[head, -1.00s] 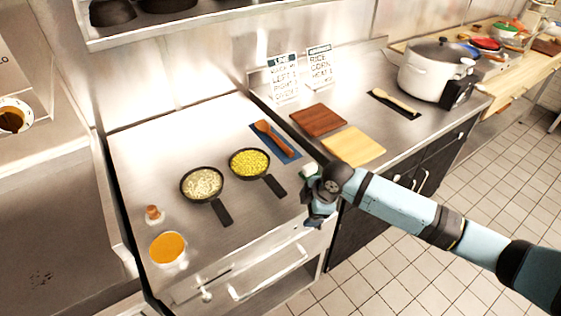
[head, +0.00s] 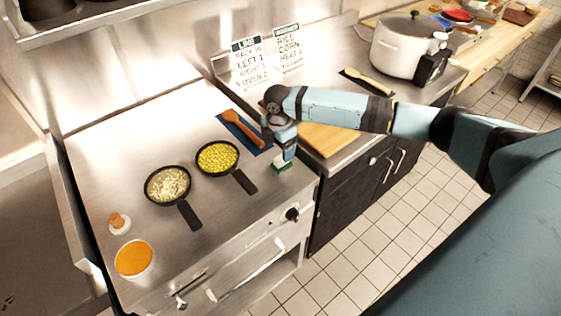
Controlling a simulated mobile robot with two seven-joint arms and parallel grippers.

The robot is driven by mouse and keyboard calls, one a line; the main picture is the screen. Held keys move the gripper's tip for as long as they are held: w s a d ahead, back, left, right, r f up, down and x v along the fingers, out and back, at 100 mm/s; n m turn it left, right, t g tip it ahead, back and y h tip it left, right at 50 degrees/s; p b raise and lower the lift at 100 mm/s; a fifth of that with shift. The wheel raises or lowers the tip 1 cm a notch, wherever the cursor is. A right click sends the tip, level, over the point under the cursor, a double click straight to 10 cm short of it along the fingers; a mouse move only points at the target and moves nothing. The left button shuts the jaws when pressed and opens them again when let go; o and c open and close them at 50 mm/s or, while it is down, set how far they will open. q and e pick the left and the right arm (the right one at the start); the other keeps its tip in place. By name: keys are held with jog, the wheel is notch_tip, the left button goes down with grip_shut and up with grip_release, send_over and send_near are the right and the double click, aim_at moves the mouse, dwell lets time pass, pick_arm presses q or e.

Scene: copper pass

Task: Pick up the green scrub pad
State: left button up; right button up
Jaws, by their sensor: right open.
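The green scrub pad (head: 282,168) lies on the steel top near its right front edge, just right of the corn pan's handle. Only part of it shows, with a pale upper part and a green edge. My right gripper (head: 283,159) points down right over the pad, its fingertips at or just above it. The jaws are open; whether they straddle the pad is too small to tell. My left gripper is out of view.
A pan of corn (head: 217,157) and a pan of rice (head: 167,184) stand left of the pad. A yellow board (head: 327,139) is to the right, partly behind my arm.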

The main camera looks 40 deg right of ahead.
aim_at(279, 159)
jog(key=shift+f, duration=0.85)
jog(key=f, duration=0.2)
jog(key=f+p, duration=0.1)
jog(key=f, duration=0.1)
jog(key=shift+s+a, duration=0.1)
jog(key=shift+s, duration=0.1)
jog(key=shift+f, duration=0.7)
jog(key=c, duration=1)
jog(key=shift+r, duration=0.1)
notch_tip(279, 159, up, 20)
jog(key=shift+b, duration=0.8)
